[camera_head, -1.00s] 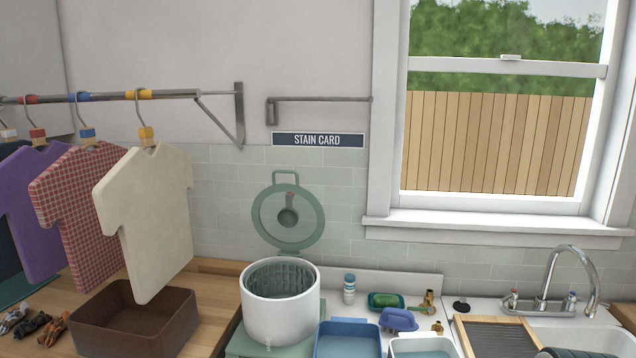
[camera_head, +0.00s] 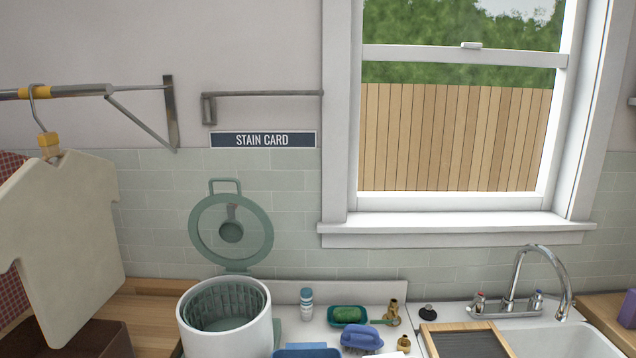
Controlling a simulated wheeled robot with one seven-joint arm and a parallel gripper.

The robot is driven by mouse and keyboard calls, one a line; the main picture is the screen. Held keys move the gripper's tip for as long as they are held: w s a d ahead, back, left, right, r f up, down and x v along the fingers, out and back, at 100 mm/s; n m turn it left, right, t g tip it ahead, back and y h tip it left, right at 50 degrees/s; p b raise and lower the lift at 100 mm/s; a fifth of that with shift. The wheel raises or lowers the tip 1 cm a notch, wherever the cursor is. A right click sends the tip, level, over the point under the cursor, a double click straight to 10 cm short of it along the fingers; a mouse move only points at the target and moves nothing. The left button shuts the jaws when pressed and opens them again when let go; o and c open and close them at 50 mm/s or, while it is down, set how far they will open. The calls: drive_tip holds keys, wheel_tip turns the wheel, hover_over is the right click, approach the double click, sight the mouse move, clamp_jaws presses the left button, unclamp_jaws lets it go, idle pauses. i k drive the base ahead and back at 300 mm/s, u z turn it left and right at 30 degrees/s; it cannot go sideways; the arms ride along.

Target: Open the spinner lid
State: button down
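The spinner (camera_head: 228,325) is a white round tub with a ribbed grey-green basket (camera_head: 224,304) inside, low and left of the middle in the head view. Its lid (camera_head: 197,226) is a green ring with a clear centre, a round knob and a loop handle at the top. The lid stands upright at the tub's back edge, against the tiled wall, so the tub's mouth is uncovered. The basket looks empty as far as I can see. My gripper does not show in this view.
A cream shirt (camera_head: 70,235) hangs from the rail at the left, above a brown bin (camera_head: 85,342). The sink tap (camera_head: 522,278) is farther right.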

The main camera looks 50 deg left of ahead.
sight(241, 264)
drive_tip(key=z, duration=0.45)
drive_tip(key=k, duration=1.2)
drive_tip(key=u, duration=1.65)
